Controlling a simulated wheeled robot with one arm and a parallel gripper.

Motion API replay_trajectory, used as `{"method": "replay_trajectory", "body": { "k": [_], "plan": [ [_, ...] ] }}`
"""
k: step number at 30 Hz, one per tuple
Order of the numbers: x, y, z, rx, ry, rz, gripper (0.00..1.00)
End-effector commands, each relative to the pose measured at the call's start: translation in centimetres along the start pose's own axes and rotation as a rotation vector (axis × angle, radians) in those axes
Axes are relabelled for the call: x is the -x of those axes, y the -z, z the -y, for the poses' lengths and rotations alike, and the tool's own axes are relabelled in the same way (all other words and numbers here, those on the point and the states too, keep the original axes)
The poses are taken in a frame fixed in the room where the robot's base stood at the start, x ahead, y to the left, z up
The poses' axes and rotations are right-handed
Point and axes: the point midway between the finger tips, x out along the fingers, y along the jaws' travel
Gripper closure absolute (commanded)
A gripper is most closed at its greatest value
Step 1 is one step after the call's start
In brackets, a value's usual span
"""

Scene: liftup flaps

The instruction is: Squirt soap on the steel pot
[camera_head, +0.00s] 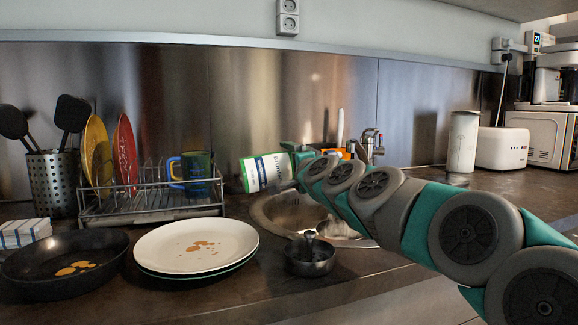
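A white and green soap bottle (264,172) is tipped onto its side in the air, above the back left edge of the sink. My gripper (292,158) is at the bottle's right end and appears shut on it, though the fingers are mostly hidden.
The sink (270,215) lies behind the pot, partly covered by my arm. Stained white plates (160,262) and a stained black pan (30,265) stand to the left. A dish rack (150,212) with plates and a mug is behind them. Some counter in front is clear.

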Motion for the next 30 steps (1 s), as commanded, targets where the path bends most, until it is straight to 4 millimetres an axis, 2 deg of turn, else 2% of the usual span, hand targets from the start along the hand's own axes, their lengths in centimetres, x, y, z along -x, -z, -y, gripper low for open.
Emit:
{"method": "replay_trajectory", "body": {
  "k": [8, 13, 30],
  "plan": [
    [0.0, 0.2, -0.4, 0.0, 0.003, -0.005, 1.0],
    [0.0, 0.4, 0.1, 0.04, 0.001, -0.003, 1.0],
    [0.0, 3.7, 3.4, 0.543, 0.004, -0.006, 1.0]
  ]
}}
